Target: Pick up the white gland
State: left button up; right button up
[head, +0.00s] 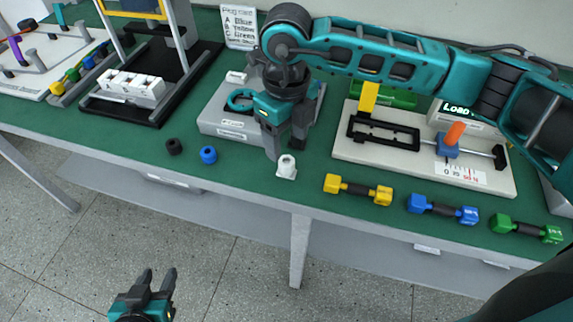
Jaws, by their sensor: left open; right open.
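The white gland (287,168), a small white piece with a rounded top, sits on the green bench top near its front edge. My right gripper (286,150) reaches in from the right and points down just behind and above the gland in the picture. Its fingers are open with nothing between them; whether a finger touches the gland I cannot tell. My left gripper (155,283) is open and empty, low in front of the bench over the floor.
A black ring-shaped piece (173,146) and a blue one (208,154) lie left of the gland. A grey fixture (222,120) stands behind. Yellow (358,190), blue (442,210) and green (525,229) dumbbell-shaped pieces lie to the right, before a load board (350,150).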

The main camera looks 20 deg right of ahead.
aim_at(287, 161)
notch_tip(287, 161, down, 6)
jog(key=shift+s+r, duration=0.1)
dwell(0.4)
jog(key=c, duration=1.1)
jog(key=shift+r, duration=0.1)
notch_tip(287, 161, up, 20)
jog(key=shift+f+p, duration=0.1)
jog(key=shift+p, duration=0.35)
